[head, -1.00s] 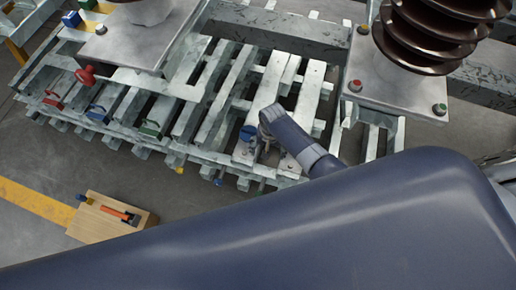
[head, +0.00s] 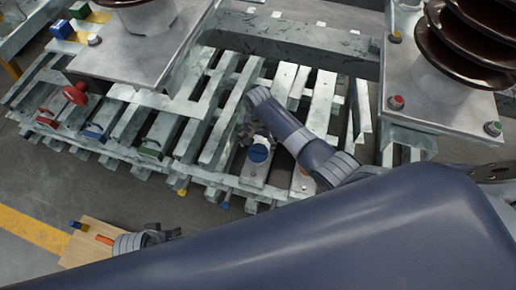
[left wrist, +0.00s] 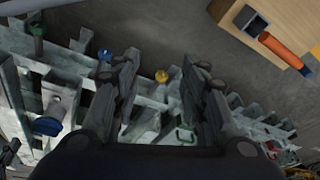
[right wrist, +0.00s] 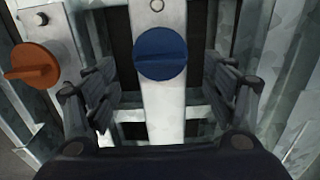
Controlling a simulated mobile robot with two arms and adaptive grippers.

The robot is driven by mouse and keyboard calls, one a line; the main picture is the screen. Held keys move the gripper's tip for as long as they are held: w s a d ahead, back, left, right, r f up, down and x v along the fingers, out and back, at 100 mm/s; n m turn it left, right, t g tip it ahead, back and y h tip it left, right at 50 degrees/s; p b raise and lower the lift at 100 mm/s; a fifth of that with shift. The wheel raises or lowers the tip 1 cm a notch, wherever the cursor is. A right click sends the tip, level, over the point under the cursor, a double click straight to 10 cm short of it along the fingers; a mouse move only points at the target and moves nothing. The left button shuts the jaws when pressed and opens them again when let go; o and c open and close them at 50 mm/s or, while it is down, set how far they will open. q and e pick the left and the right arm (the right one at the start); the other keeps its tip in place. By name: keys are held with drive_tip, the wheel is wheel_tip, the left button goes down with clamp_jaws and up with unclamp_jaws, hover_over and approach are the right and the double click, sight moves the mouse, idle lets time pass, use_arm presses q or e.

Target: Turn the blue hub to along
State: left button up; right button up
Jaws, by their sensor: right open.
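The blue hub (head: 258,153) is a round knob on a pale metal bar of the slatted frame. In the right wrist view the blue hub (right wrist: 160,45) sits beyond and between my right fingers, its raised ridge running roughly left-right across the bar. My right gripper (right wrist: 165,88) is open and empty, with one finger to each side of the bar; no contact with the hub shows. In the head view my right gripper (head: 252,132) is just behind the hub, partly hidden by its arm. My left gripper (left wrist: 162,85) is open and empty; in the head view it (head: 170,233) is beside the wooden block.
An orange knob (right wrist: 32,65) is left of the blue hub. A wooden block (head: 85,245) with an orange-handled item lies at the lower left. Red (head: 75,93), blue (head: 93,132) and green (head: 150,148) handles line the frame's left part. Ribbed insulators stand behind on metal plates.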

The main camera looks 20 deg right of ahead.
sight(258, 149)
wheel_tip(258, 149, down, 4)
drive_tip(key=shift+r+b, duration=0.2)
drive_tip(key=shift+b, duration=0.55)
use_arm(q)
wheel_tip(258, 149, up, 7)
drive_tip(key=shift+s+a, duration=0.15)
drive_tip(key=shift+s, duration=0.05)
use_arm(e)
drive_tip(key=shift+f, duration=0.2)
drive_tip(key=c, duration=1)
